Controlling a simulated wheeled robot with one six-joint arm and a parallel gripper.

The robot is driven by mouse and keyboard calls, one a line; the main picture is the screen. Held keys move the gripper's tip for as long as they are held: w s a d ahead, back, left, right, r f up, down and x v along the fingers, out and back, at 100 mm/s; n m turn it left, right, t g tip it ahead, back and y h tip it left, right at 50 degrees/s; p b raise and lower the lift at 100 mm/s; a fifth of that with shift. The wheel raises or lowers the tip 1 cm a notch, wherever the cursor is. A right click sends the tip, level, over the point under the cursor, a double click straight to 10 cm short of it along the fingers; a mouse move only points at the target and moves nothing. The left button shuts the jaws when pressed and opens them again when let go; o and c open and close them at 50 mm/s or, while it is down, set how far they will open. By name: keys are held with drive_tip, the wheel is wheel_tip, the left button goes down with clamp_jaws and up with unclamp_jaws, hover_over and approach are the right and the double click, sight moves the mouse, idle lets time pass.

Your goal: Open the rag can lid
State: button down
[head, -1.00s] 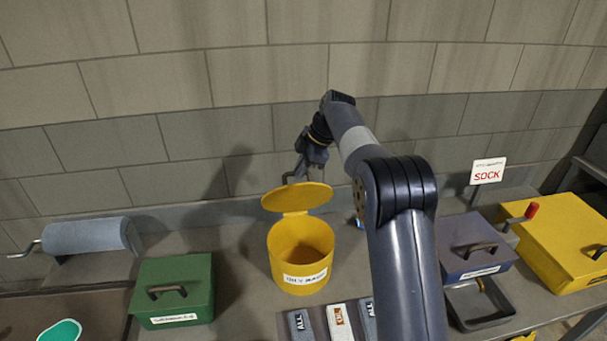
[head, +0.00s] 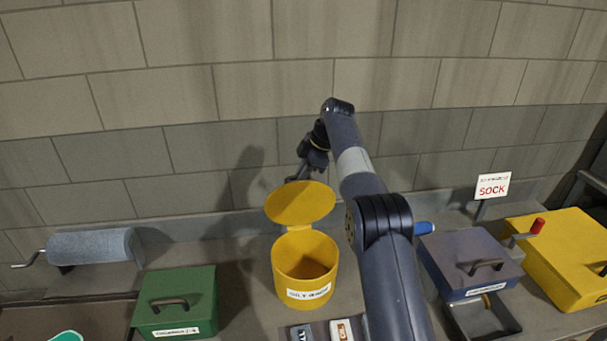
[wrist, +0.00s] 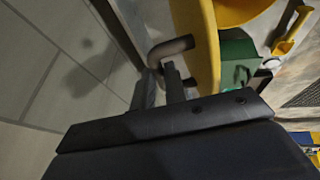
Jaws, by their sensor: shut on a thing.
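The yellow rag can (head: 305,268) stands on the bench with a label on its front, and its inside shows from above. Its round yellow lid (head: 300,204) is tilted up at the back of the rim, well open. My gripper (head: 297,179) is behind the lid's upper edge, partly hidden by it in the head view. In the wrist view my gripper (wrist: 163,80) is shut on the lid's dark bent handle (wrist: 170,48), beside the yellow lid edge (wrist: 207,50).
A green box (head: 175,300) with a handle stands left of the can, and a grey roller (head: 92,247) lies farther left. A block wall rises close behind.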

drive_tip(key=shift+f, duration=0.65)
drive_tip(key=c, duration=1.8)
unclamp_jaws()
drive_tip(key=shift+o, duration=0.8)
drive_tip(key=shift+w, duration=0.2)
drive_tip(key=shift+o, duration=0.9)
drive_tip(key=shift+s+r, duration=0.1)
drive_tip(key=shift+r, duration=0.3)
drive_tip(key=shift+v, duration=1.2)
drive_tip(key=s+d+b, duration=0.2)
drive_tip(key=d+b, duration=0.2)
drive_tip(key=d, duration=0.8)
drive_tip(key=shift+s+b, duration=0.4)
